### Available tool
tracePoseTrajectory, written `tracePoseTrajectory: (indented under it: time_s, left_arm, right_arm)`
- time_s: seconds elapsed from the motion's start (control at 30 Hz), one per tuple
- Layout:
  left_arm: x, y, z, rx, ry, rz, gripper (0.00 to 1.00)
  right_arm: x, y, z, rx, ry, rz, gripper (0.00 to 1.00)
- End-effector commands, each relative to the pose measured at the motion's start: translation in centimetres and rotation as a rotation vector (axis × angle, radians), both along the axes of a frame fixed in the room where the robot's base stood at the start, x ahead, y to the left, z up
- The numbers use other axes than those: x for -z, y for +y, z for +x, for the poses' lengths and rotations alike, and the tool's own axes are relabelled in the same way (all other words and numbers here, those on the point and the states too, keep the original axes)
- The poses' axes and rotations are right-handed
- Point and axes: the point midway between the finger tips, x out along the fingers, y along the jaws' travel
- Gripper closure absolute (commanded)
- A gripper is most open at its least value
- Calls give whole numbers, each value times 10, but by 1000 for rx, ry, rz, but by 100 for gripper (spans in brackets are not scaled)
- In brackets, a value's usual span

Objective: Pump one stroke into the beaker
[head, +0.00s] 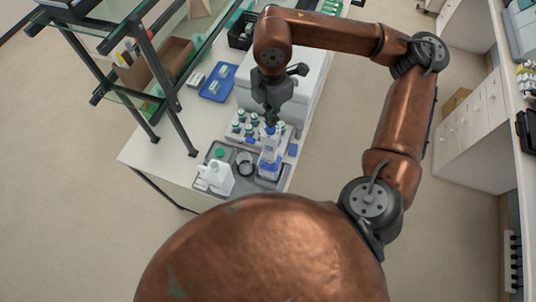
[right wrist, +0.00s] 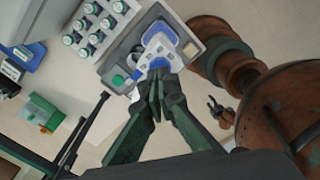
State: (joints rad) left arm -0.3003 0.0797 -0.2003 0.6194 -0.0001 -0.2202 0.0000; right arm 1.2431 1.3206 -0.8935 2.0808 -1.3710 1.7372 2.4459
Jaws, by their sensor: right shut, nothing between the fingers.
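A blue-and-white pump bottle (head: 268,160) stands upright on a grey tray (head: 240,187) near the table's front. Its blue top lies right under my right gripper (head: 271,120), which points down with its fingers shut and empty. In the right wrist view the closed fingertips (right wrist: 157,88) overlap the bottle (right wrist: 168,48); I cannot tell whether they touch its top. A dark-rimmed round vessel (head: 245,163), possibly the beaker, sits left of the bottle; its contents are unclear. My left gripper is out of view.
A rack of vials (head: 240,128) is just behind the tray. A blue tray (head: 218,84) lies farther back. A glass-shelved frame (head: 165,75) stands at the table's left.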

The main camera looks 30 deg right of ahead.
Motion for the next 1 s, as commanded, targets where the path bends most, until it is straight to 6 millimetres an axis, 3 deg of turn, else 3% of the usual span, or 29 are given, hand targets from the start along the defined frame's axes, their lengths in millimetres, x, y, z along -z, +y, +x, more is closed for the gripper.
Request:
tracePoseTrajectory:
  time_s: [1.0]
  left_arm:
    - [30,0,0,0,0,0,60]
  right_arm:
    - [33,0,0,0,1,0,100]
